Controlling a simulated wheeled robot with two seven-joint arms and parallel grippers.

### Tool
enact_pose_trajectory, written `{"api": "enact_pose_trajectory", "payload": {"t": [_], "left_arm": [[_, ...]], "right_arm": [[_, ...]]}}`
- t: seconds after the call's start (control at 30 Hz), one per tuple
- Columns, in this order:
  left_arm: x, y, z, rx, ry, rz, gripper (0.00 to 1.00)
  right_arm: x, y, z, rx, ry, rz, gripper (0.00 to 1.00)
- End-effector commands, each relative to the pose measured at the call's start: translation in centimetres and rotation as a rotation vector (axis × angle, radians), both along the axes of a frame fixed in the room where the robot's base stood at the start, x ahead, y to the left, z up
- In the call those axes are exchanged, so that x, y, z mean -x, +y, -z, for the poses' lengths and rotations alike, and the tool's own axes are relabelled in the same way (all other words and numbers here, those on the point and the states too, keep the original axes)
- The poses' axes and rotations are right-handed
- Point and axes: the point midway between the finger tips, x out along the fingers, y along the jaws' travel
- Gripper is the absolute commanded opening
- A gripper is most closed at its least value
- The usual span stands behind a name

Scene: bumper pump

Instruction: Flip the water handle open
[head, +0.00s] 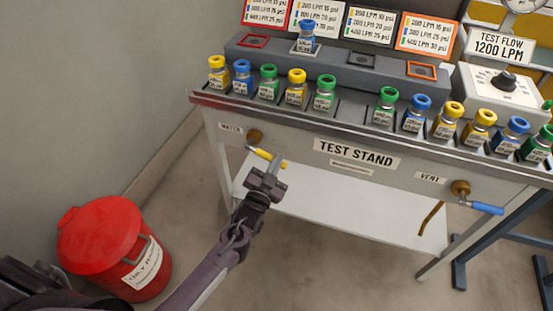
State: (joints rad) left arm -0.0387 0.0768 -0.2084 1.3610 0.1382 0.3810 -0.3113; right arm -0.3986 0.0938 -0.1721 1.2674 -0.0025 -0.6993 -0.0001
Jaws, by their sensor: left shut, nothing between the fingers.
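The water valve (254,136) is a brass fitting on the left of the test stand's front panel, beside the WATER label (230,128). Its yellow handle (264,154) shows below and right of it, slanting down to the right. My left gripper (277,165) is shut and empty, its fingertips at the lower right end of the yellow handle. They overlap it in the picture; I cannot tell whether they touch. My right gripper is not in view.
The test stand (305,147) carries a row of bottles with yellow, blue and green caps. A vent valve (460,188) with a blue handle (483,208) is on the right. A red bin (92,240) stands on the floor at lower left. A wall is at left.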

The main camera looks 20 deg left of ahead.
Motion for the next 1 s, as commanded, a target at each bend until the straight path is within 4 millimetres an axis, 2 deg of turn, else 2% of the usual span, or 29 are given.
{"api": "enact_pose_trajectory", "payload": {"t": [0.5,1.0], "left_arm": [[-0.1,2.0,4.3,-0.498,-0.017,0.001,0.0],[-0.2,5.2,6.8,-0.95,-0.033,0.001,0.0]], "right_arm": [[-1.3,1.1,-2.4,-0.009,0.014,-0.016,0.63],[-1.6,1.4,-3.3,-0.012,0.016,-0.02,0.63]]}}
